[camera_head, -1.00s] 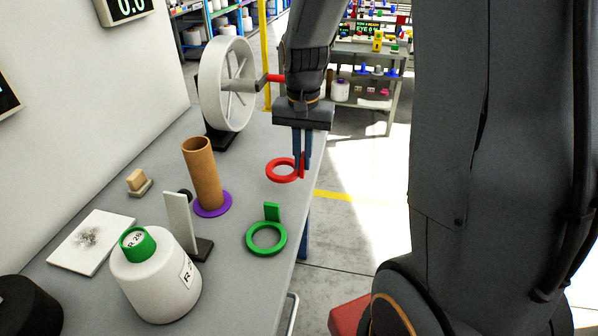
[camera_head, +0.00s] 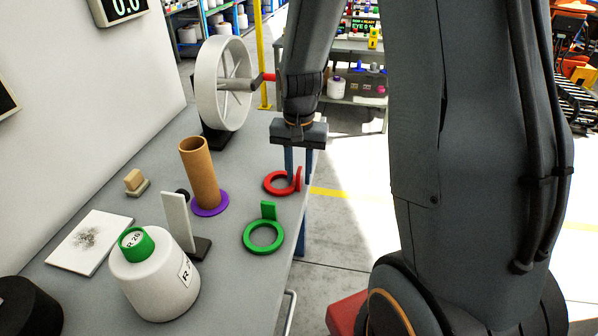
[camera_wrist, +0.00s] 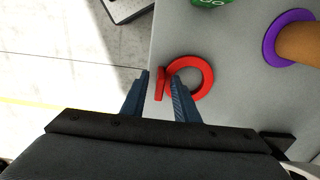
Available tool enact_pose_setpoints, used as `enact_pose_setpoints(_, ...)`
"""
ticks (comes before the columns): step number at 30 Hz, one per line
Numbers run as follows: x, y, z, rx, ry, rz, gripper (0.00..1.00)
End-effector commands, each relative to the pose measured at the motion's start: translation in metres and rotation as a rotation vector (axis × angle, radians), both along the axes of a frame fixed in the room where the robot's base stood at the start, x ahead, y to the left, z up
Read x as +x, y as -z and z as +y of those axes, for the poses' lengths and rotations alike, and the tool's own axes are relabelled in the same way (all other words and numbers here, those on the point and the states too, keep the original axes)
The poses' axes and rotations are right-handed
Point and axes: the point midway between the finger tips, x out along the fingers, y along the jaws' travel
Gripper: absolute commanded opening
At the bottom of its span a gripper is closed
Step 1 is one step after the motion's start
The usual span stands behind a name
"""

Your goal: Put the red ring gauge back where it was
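The red ring gauge (camera_head: 270,189) lies flat on the grey table near its right edge, with its upright tab (camera_head: 298,179) on the side toward that edge. It also shows in the wrist view (camera_wrist: 209,78). My gripper (camera_head: 299,176) points down above the tab. In the wrist view its two blue fingers (camera_wrist: 160,80) are apart, one on each side of the red tab, with gaps showing. Whether the fingertips still reach down beside the tab is hard to tell.
A green ring gauge (camera_head: 263,252) lies in front of the red one. A brown tube (camera_head: 200,172) stands on a purple ring (camera_head: 211,210) to the left. A white bobbin (camera_head: 155,285) and a white wheel (camera_head: 210,85) stand on the table (camera_head: 110,195).

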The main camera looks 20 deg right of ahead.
Motion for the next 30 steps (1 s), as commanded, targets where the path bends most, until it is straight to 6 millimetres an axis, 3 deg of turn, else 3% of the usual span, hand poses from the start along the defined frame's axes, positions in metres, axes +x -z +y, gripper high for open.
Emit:
enact_pose_setpoints(13, 0.001, -0.011, 0.0, 0.0, 0.0, -0.004, 0.28)
enact_pose_setpoints(30, 0.001, -0.109, 0.0, 0.0, 0.0, -0.002, 0.28)
